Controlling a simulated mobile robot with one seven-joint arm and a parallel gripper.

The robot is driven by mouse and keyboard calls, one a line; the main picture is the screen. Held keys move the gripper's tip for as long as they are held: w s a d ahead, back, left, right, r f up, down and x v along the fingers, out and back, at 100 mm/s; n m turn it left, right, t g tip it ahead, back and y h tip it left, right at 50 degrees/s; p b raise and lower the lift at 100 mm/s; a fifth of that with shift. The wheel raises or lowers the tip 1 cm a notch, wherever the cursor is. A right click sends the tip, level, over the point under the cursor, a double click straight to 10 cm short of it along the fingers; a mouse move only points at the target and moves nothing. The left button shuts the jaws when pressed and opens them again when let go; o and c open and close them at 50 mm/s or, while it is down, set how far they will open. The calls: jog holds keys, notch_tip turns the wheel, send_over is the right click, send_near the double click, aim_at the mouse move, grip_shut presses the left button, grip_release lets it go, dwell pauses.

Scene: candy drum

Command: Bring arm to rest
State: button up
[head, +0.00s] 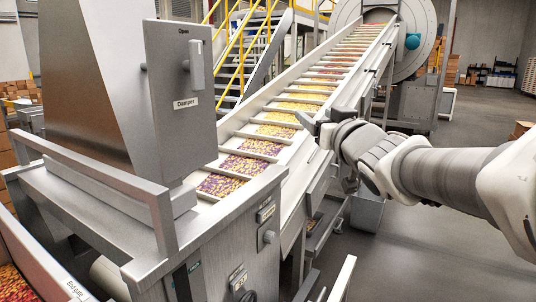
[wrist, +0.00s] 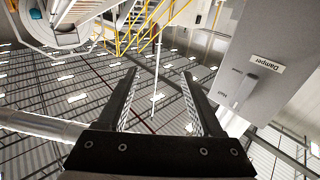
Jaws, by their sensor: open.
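My arm (head: 450,180) reaches in from the right edge in the head view. My gripper (head: 312,128) is at its left end, beside and partly in front of the right rim of the inclined conveyor (head: 291,168). In the wrist view my gripper (wrist: 159,73) shows two dark fingers spread wide apart, with nothing between them. A grey box labelled "Damper" (head: 182,125) with a lever handle (head: 196,68) near the word "Open" stands to the left, apart from my gripper. The damper box (wrist: 255,85) also shows at the right in the wrist view.
The conveyor carries yellow and purple candies up to a large drum (head: 412,40). Yellow-railed stairs (head: 245,60) stand behind it. A grey bin (head: 368,212) is below my arm. The grey floor (head: 440,262) at right is clear.

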jog(key=s+d+f+m+g+h, duration=0.3)
jog(key=s+d+f+h, duration=0.2)
jog(key=s+f, duration=0.1)
jog(key=s+f+g+p, duration=0.1)
jog(key=s+f+g, duration=0.4)
jog(key=s, duration=0.6)
jog(key=s+f+g+p, duration=0.1)
jog(key=s+f+g, duration=0.3)
jog(key=s+f, duration=0.6)
jog(key=shift+s+a+g+y, duration=0.4)
jog(key=shift+a, duration=0.05)
jog(key=shift+c, duration=1.4)
jog(key=shift+a, duration=0.15)
